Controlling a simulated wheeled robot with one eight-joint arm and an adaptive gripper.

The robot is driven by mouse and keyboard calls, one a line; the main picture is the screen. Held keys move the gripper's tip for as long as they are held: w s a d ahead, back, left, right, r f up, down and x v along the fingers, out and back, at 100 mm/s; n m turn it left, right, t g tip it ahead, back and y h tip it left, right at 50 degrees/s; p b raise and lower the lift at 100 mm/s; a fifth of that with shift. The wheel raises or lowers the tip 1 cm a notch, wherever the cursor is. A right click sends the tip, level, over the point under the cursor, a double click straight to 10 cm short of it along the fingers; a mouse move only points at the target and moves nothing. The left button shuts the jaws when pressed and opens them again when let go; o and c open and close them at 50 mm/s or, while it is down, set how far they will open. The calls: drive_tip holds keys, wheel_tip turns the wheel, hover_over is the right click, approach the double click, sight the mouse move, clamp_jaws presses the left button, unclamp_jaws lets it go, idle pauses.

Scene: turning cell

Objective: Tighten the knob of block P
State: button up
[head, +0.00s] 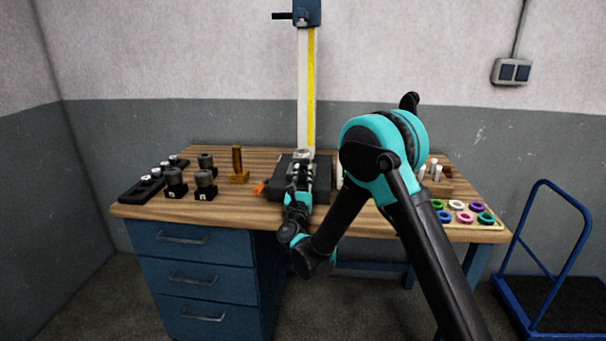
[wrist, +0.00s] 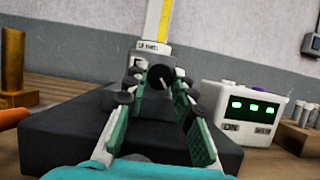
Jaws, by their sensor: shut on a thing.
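My gripper (wrist: 152,80) reaches over a dark flat base (wrist: 65,150) at the foot of a tall column. Its fingers close around a dark round knob (wrist: 160,77) with a pale line on its face. A pale labelled part shows just behind the knob; I cannot read the letter. In the head view my gripper (head: 302,168) is at the dark base (head: 321,186), mid-bench, and a pale round top (head: 302,154) shows just beyond it. The fingers hide much of the held thing, so I cannot tell how far the knob is turned.
Several black knobbed blocks (head: 175,181) and a dark rack (head: 140,191) stand at left, beside a brass post (head: 237,163). The column (head: 305,95) rises behind. A white box (wrist: 240,112) with green lights stands right of the base. Coloured rings (head: 461,217) lie at far right.

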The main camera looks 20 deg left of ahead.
clamp_jaws()
drive_tip(key=shift+a+m+h, duration=0.15)
drive_tip(key=shift+m+h, duration=0.45)
drive_tip(key=shift+m, duration=0.6)
drive_tip(key=m+h, duration=0.2)
drive_tip(key=m, duration=0.2)
drive_tip(key=o, duration=0.9)
unclamp_jaws()
drive_tip(key=shift+s, duration=0.15)
drive_tip(key=shift+s+f, duration=0.1)
drive_tip(key=shift+s, duration=0.2)
drive_tip(key=s+d, duration=0.1)
drive_tip(key=s, duration=1.3)
drive_tip(key=shift+f, duration=0.4)
